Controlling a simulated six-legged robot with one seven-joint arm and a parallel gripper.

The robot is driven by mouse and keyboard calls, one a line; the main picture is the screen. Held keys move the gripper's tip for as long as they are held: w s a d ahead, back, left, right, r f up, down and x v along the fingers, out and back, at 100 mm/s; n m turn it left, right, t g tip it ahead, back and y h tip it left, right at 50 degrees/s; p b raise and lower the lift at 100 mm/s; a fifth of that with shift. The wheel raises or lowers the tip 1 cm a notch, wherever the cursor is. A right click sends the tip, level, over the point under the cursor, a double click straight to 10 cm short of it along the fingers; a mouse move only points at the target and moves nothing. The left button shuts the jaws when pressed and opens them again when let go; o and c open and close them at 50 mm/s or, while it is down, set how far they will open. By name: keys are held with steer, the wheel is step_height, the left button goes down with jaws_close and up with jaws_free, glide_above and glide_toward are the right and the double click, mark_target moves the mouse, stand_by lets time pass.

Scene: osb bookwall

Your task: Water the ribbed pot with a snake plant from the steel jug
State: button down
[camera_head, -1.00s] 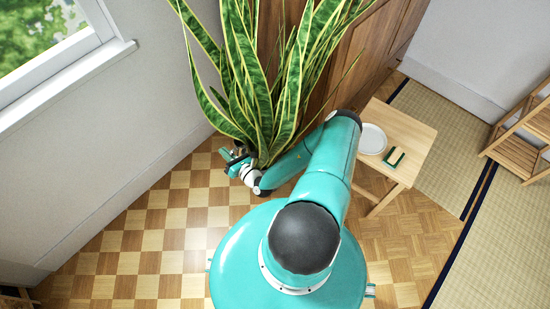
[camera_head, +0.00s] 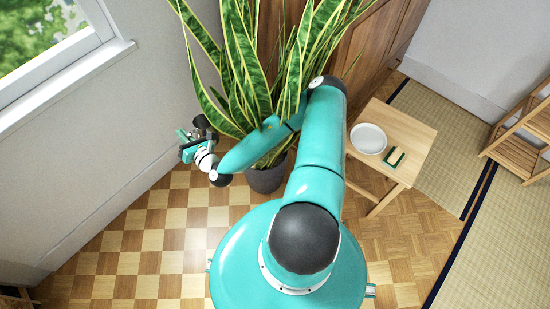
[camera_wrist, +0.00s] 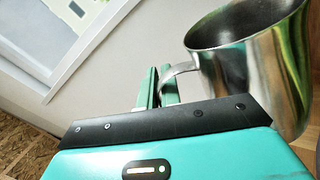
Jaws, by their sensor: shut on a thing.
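The steel jug (camera_wrist: 262,75) fills the right of the wrist view, its mouth showing a dark inside; I cannot tell if it holds water. My gripper (camera_wrist: 158,92) is shut on its handle (camera_wrist: 178,71). In the head view my gripper (camera_head: 192,146) is left of the plant, near the wall, and the jug (camera_head: 201,122) shows only as a small dark shape beside it. The ribbed pot (camera_head: 266,180) stands on the floor, dark grey, partly covered by leaves and my arm. The tall snake plant (camera_head: 245,75) rises from it with yellow-edged green leaves.
A small wooden table (camera_head: 412,130) at the right bears a white plate (camera_head: 368,139) and a green object (camera_head: 394,157). A wooden shelf (camera_head: 520,150) is at the far right. The wall and window (camera_head: 50,45) are at the left. The checkered floor (camera_head: 140,235) at front left is clear.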

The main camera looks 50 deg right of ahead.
steer(key=s+d+f+n+y, duration=0.1)
steer(key=s+d+f, duration=0.2)
steer(key=f, duration=0.6)
steer(key=s+d+f+n+y, duration=0.1)
steer(key=s+d+f, duration=0.3)
steer(key=s+f, duration=0.4)
steer(key=s+d+f+n+y, duration=0.1)
steer(key=s+d+f, duration=0.3)
steer(key=f, duration=0.6)
steer(key=shift+s+f+y, duration=0.3)
steer(key=shift+s+y, duration=0.1)
steer(key=shift+s, duration=0.3)
steer(key=w+d+r+m, duration=0.2)
steer(key=d+r+m, duration=0.4)
steer(key=d+m, duration=0.4)
steer(key=shift+d+m+g, duration=0.15)
steer(key=shift+m+g, duration=0.15)
steer(key=shift+m, duration=0.5)
steer(key=shift+w+d+f+m+y, duration=0.15)
steer(key=shift+d+m+y, duration=0.15)
steer(key=shift+d+m, duration=0.5)
